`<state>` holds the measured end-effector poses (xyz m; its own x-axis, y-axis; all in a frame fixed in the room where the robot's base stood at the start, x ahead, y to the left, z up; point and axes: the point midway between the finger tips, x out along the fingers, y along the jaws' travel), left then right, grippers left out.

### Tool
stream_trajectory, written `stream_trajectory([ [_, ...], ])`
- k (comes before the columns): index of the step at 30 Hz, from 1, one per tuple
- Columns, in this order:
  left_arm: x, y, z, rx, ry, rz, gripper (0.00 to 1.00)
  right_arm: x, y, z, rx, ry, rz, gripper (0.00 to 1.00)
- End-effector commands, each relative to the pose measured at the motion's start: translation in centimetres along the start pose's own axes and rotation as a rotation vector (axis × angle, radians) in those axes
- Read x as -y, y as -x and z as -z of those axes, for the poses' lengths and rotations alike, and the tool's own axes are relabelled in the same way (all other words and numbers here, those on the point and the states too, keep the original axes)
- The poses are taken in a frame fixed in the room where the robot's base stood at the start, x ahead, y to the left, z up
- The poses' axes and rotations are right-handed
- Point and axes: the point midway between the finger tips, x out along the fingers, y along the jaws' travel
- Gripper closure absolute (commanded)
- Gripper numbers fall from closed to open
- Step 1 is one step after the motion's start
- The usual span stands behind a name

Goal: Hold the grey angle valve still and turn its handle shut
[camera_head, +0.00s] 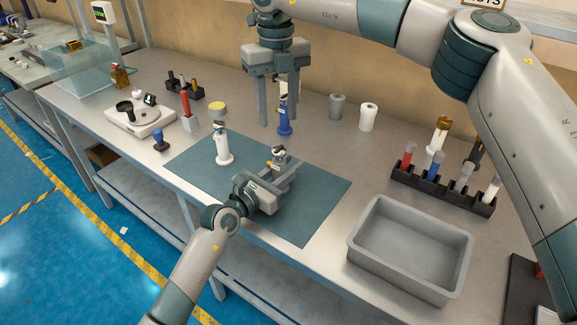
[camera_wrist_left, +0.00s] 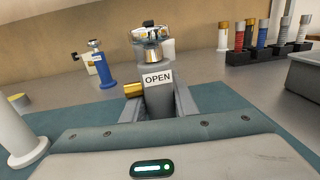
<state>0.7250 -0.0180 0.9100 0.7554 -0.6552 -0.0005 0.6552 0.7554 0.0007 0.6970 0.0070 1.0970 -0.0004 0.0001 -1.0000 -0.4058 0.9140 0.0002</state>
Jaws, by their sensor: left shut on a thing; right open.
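The grey angle valve (camera_head: 279,158) is above the front right part of the dark mat. In the left wrist view, its grey body (camera_wrist_left: 158,100) carries an OPEN label, a brass side outlet (camera_wrist_left: 133,89) and a clear and metal handle (camera_wrist_left: 150,42) on top. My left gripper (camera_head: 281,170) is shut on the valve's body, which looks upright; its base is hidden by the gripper. My right gripper (camera_head: 279,121) is open and empty, pointing down above and behind the valve. It is not in the left wrist view.
A white valve (camera_head: 223,149) stands left on the mat (camera_head: 318,197). A blue valve (camera_head: 284,125) shows between the right fingers in the head view. Grey and white cylinders stand behind. A grey bin (camera_head: 409,285) and black rack (camera_head: 443,190) are right; a white scale (camera_head: 140,117) is left.

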Motion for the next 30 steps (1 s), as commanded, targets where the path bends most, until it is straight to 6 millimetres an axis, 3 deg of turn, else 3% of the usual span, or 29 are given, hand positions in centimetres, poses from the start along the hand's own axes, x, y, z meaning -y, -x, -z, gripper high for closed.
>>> stream_trajectory([
  [11,0.0,0.0,-0.1,0.002,0.000,0.000,1.00,0.1,-2.1,0.0,-0.002,0.001,0.001,0.55],
  [30,0.0,0.0,-0.1,0.002,0.000,0.000,1.00,0.0,-9.1,0.0,-0.002,0.002,0.000,0.55],
])
